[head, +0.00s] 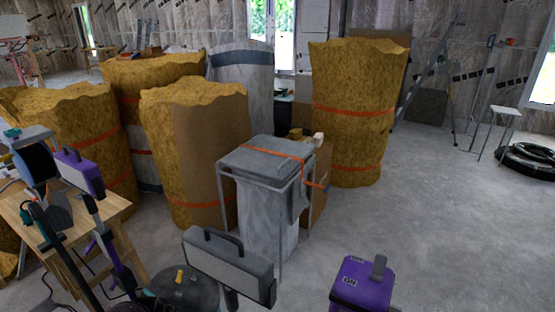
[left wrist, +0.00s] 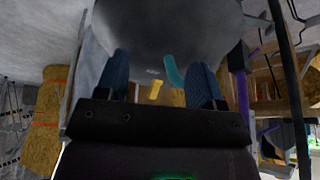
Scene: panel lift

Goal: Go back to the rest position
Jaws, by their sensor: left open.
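My left gripper (left wrist: 160,65) shows in the left wrist view, with two blue-padded fingers spread apart. A yellow piece (left wrist: 156,90) and a teal piece (left wrist: 174,72) show between the fingers, in front of a large dark grey rounded surface (left wrist: 165,25). I cannot tell whether they touch the fingers. The fingers are not shut on anything. In the head view I cannot make out either gripper, and my right gripper is not in view.
A wooden workbench (head: 115,205) with tools stands at the left. Several insulation rolls (head: 192,150) stand behind a grey bin stand (head: 262,165). A lamp-like box (head: 228,265), a dark round thing (head: 185,290) and a purple box (head: 360,285) are close in front.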

